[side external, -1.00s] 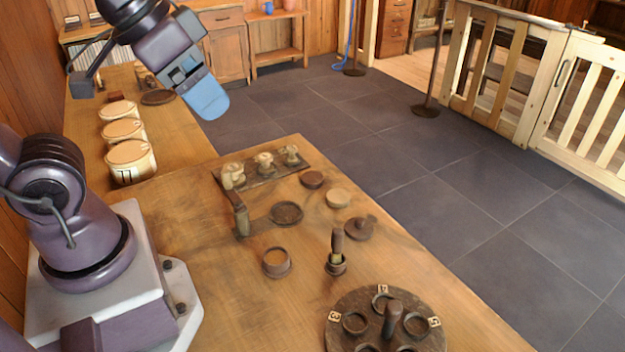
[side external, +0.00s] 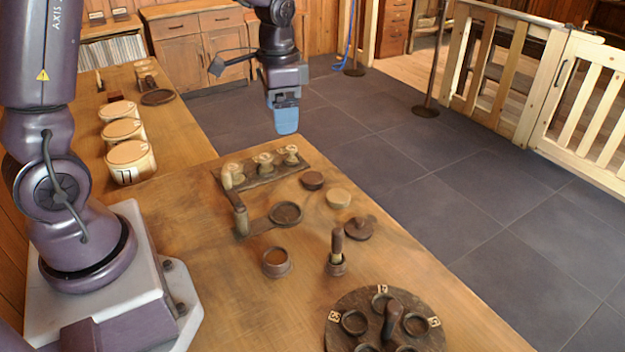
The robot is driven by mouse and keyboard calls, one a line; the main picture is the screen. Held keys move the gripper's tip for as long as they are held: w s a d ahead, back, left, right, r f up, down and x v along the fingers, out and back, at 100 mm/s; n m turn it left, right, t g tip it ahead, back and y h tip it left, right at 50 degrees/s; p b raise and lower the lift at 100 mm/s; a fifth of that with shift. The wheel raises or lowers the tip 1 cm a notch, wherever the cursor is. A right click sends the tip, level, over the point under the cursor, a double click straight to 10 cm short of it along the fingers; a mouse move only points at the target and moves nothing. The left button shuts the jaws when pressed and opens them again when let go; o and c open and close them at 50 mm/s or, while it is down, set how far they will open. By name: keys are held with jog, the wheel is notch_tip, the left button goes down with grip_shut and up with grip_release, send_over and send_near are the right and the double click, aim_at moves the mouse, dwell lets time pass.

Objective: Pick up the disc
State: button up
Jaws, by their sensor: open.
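Small round pieces lie on the wooden table (side external: 212,312): a dark brown disc (side external: 311,180), a pale wood disc (side external: 338,198) just below and right of it, and a dark lid-like round with a knob (side external: 359,229) nearer the camera. I cannot tell which one is the task's disc. My gripper (side external: 285,122) has blue fingers, points down, and hangs high above the table's far end, apart from all the pieces. It is open and nothing shows in it; the gap between the fingers is hard to see.
A rack with several turned pieces (side external: 262,180) lies beyond the discs. A handled holder with a round dish (side external: 286,214), a small cup (side external: 276,262), a cup with an upright handle (side external: 337,264) and a round carousel (side external: 345,302) stand nearer.

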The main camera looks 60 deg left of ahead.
aim_at(310, 175)
jog(key=w+a+f+m, duration=0.8)
jog(key=w+f+m, duration=0.3)
jog(key=m, duration=0.3)
notch_tip(310, 175, down, 13)
jog(key=shift+r, duration=0.2)
jog(key=c, duration=1)
